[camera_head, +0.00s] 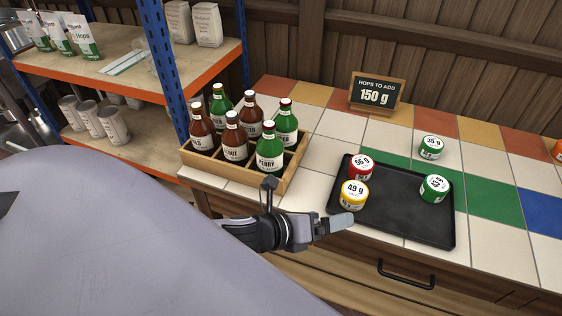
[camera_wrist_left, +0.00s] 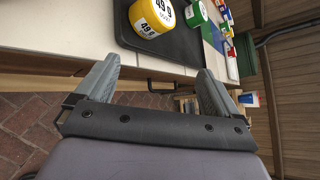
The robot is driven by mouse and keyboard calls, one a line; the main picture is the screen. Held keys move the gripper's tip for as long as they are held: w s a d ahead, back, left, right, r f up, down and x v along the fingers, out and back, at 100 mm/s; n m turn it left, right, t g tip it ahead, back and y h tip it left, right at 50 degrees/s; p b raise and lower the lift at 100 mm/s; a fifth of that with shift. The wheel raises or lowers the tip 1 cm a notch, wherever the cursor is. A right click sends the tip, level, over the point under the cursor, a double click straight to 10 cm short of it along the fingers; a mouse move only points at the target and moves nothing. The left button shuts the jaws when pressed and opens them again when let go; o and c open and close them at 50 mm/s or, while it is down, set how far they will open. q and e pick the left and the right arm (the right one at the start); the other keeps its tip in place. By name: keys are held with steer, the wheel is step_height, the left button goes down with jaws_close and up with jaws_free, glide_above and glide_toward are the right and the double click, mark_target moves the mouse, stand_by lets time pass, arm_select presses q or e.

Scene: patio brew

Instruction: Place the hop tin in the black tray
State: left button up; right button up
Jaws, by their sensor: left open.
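The black tray (camera_head: 405,222) lies on the tiled counter. It holds a red 56 g tin (camera_head: 361,167), a yellow 49 g tin (camera_head: 354,195) and a green tin (camera_head: 434,188) whose number is hard to read. A green 35 g tin (camera_head: 432,147) stands on the tiles behind the tray. My left gripper (camera_head: 342,222) is just in front of the tray's left front corner, close to the yellow tin. In the left wrist view my left gripper (camera_wrist_left: 155,85) is open with nothing between its fingers, and the yellow tin (camera_wrist_left: 152,17) is ahead. My right gripper is not in view.
A wooden crate (camera_head: 203,161) of several bottles stands left of the tray. A sign (camera_head: 375,92) reading "Hops to add 150 g" stands behind. An orange tin (camera_head: 558,148) is cut off at the right edge. A shelf (camera_head: 132,137) is at left. A drawer handle (camera_head: 406,275) is below.

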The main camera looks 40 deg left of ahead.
arm_select(q)
steer(key=s+a+f+n+y, duration=0.1)
steer(key=s+f+n, duration=0.5)
steer(key=n, duration=0.8)
steer(key=s+a+f+n+g+y, duration=0.1)
steer(key=s+f+n, duration=0.4)
steer(key=n, duration=1)
steer(key=shift+s+a+f+g+y, duration=0.3)
steer(key=shift+s+a+f+y, duration=0.1)
steer(key=shift+s+a+y, duration=0.2)
steer(key=shift+r, duration=0.25)
